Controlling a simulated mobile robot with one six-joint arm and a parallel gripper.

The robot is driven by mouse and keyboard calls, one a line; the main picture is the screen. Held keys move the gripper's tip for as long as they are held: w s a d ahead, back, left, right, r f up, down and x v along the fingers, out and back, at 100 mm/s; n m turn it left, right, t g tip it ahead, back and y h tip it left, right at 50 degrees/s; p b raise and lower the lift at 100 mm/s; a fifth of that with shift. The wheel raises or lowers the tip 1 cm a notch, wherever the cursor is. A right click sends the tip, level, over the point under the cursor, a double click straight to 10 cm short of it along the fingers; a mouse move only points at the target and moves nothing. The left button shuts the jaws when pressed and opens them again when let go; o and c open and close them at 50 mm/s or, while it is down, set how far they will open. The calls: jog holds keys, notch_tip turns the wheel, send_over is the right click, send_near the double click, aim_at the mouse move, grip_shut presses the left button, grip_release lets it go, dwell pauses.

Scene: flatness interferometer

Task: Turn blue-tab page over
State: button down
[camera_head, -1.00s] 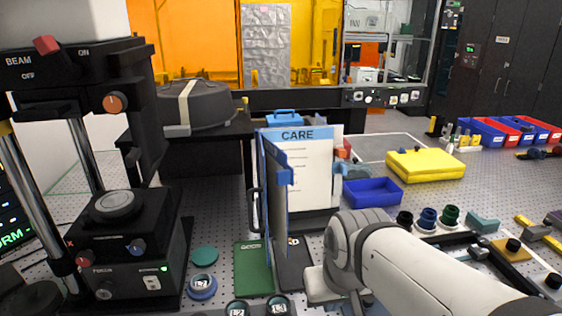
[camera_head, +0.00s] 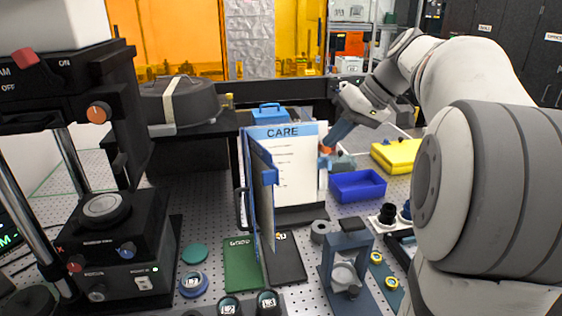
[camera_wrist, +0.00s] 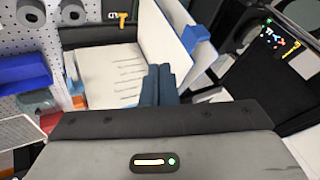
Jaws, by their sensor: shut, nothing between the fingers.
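The page with the blue tab (camera_head: 266,178) stands swung out, nearly edge-on in the head view, at the left side of an upright stand. The CARE page (camera_head: 296,172) faces forward beside it, with an orange tab (camera_head: 325,145) at its right edge. My gripper (camera_head: 332,138) is shut and empty at the CARE page's right edge in the head view. In the wrist view my shut fingers (camera_wrist: 160,84) point between the CARE page (camera_wrist: 108,76) and the swung-out page (camera_wrist: 166,32). That page's blue tab (camera_wrist: 196,38) shows to the right. I cannot tell whether the fingers touch either page.
A blue bin (camera_head: 358,186) and a yellow case (camera_head: 396,155) stand to the right. A green board (camera_head: 242,264) and a dark board (camera_head: 284,258) lie in front. A blue-grey frame (camera_head: 346,262) stands front right, and a black instrument (camera_head: 120,240) front left.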

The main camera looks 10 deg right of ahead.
jog(key=w+a+f+p, duration=0.2)
jog(key=a+f, duration=0.5)
jog(key=a, duration=0.2)
jog(key=shift+f+p, duration=0.4)
jog(key=shift+b, duration=0.3)
